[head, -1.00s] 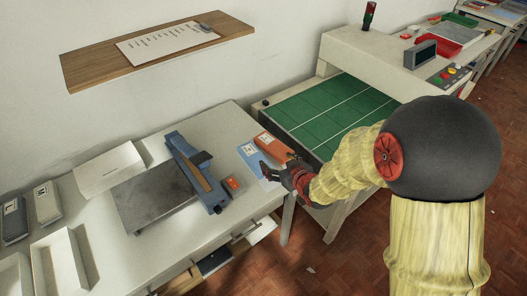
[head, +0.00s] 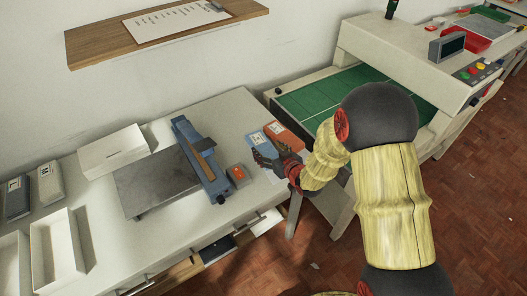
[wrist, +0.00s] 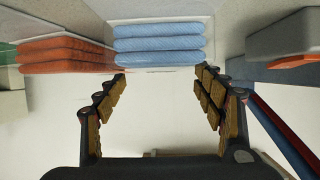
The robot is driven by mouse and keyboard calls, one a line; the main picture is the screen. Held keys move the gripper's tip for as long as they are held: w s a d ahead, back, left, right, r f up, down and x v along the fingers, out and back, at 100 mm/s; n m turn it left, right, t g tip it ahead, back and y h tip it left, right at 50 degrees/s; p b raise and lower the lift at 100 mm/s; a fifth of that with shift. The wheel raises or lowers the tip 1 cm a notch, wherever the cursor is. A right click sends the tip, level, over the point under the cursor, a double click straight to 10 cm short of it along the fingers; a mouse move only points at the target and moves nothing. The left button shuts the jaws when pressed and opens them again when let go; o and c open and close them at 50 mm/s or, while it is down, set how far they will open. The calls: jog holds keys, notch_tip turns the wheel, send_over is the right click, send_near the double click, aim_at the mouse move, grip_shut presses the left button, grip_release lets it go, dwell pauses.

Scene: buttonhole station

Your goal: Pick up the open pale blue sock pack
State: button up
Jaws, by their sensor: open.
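The pale blue sock pack (head: 258,137) lies at the right end of the white table. In the wrist view the pale blue pack (wrist: 160,45) shows as stacked soft blue folds, straight ahead of my fingers. My gripper (head: 267,158) is open and covers part of the pack in the head view. In the wrist view my gripper (wrist: 160,78) has its fingers spread on either side of the pack's near face, with white table between them. The pack appears just beyond the fingertips; I cannot tell whether they touch it.
An orange pack (head: 284,134) lies close beside the blue one; it is left of it in the wrist view (wrist: 65,55). A blue-armed device (head: 200,160) and a small orange box (head: 238,174) stand nearby. A green-topped machine (head: 312,105) adjoins the table.

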aim_at(265, 149)
jog(key=x, duration=0.2)
jog(key=b+x, duration=0.1)
jog(key=x, duration=0.1)
jog(key=shift+s+f, duration=0.25)
jog(key=shift+f, duration=0.15)
jog(key=shift+w+a, duration=0.1)
jog(key=shift+w, duration=0.15)
jog(key=shift+c, duration=0.7)
jog(key=c, duration=0.7)
jog(key=shift+c, duration=0.3)
